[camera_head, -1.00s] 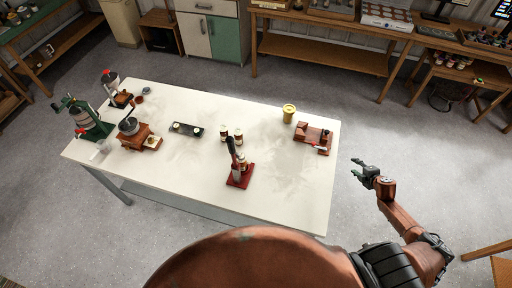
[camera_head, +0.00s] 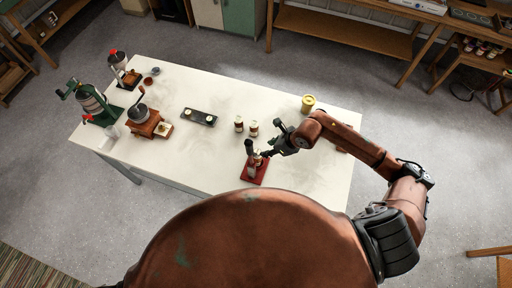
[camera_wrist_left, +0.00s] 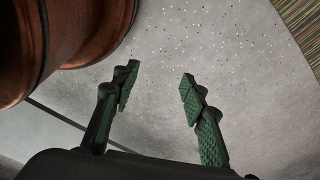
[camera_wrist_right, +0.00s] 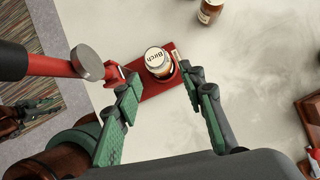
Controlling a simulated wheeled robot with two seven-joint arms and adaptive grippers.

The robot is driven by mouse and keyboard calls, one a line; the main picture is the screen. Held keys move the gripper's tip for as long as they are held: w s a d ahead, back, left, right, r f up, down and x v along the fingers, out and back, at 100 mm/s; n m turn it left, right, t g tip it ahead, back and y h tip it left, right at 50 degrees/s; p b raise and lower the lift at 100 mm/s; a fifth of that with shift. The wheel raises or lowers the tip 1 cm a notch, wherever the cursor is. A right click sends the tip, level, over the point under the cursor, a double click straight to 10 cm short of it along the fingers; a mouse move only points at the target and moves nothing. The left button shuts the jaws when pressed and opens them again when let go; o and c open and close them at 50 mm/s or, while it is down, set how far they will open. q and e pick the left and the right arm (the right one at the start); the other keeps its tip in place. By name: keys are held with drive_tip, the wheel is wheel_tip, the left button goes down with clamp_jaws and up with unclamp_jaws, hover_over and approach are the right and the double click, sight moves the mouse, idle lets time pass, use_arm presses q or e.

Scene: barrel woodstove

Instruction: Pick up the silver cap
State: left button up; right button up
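A jar with a round pale lid marked "Birch" (camera_wrist_right: 156,57) stands on the red base (camera_wrist_right: 160,82) of a lever press, in the right wrist view. The press has a silver round disc (camera_wrist_right: 87,62) on its red arm. I cannot tell for sure which piece is the silver cap. Small pale caps also lie on a dark tray (camera_head: 199,117) in the head view. My right gripper (camera_wrist_right: 160,88) is open and empty, above and just short of the jar. In the head view it (camera_head: 276,142) is beside the press (camera_head: 252,160). My left gripper (camera_wrist_left: 158,82) is open and empty over the floor.
Two small jars (camera_head: 246,127) stand behind the press. A yellow tin (camera_head: 308,103) is at the back right of the white table (camera_head: 200,172). A wooden grinder (camera_head: 146,122) and a green machine (camera_head: 95,103) stand at the left.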

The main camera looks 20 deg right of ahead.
sight(258, 152)
drive_tip(key=p+x, duration=0.1)
drive_tip(key=x, duration=0.2)
drive_tip(key=a+p+x, duration=0.1)
drive_tip(key=x, duration=0.2)
drive_tip(key=shift+w+a, duration=0.1)
drive_tip(key=shift+w+a+f, duration=0.1)
drive_tip(key=shift+f, duration=0.35)
use_arm(q)
drive_tip(key=shift+s+r, duration=0.15)
drive_tip(key=shift+r, duration=0.45)
drive_tip(key=shift+s+r, duration=0.15)
drive_tip(key=shift+r, duration=0.45)
drive_tip(key=shift+s, duration=0.1)
use_arm(e)
drive_tip(key=shift+c, duration=0.7)
use_arm(q)
drive_tip(key=shift+s, duration=0.35)
use_arm(e)
drive_tip(key=c, duration=0.3)
